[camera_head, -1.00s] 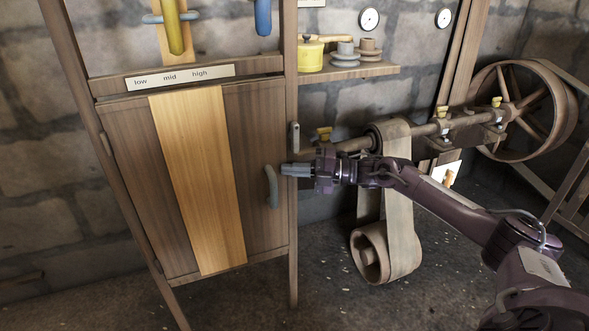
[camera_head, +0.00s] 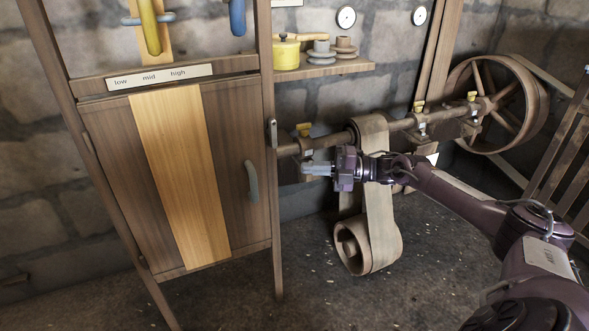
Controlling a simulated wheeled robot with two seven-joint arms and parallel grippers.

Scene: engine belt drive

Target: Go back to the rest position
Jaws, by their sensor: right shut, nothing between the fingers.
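My right gripper (camera_head: 318,169) is shut and empty. It points left, in front of the drive shaft and just left of the wide belt (camera_head: 378,200). It is apart from the cabinet door's grey handle (camera_head: 252,181), which is to its left. The wooden cabinet door (camera_head: 236,130) with a light central plank (camera_head: 180,170) looks closed. My right arm reaches in from the lower right. My left gripper is not in view.
A shaft (camera_head: 400,124) with yellow-topped bearings runs to a large spoked wheel (camera_head: 542,105) at the right. The belt loops down round a low pulley (camera_head: 350,247). A shelf (camera_head: 350,67) holds a yellow pot (camera_head: 285,54) and stepped pulleys. The floor (camera_head: 310,300) in front is clear.

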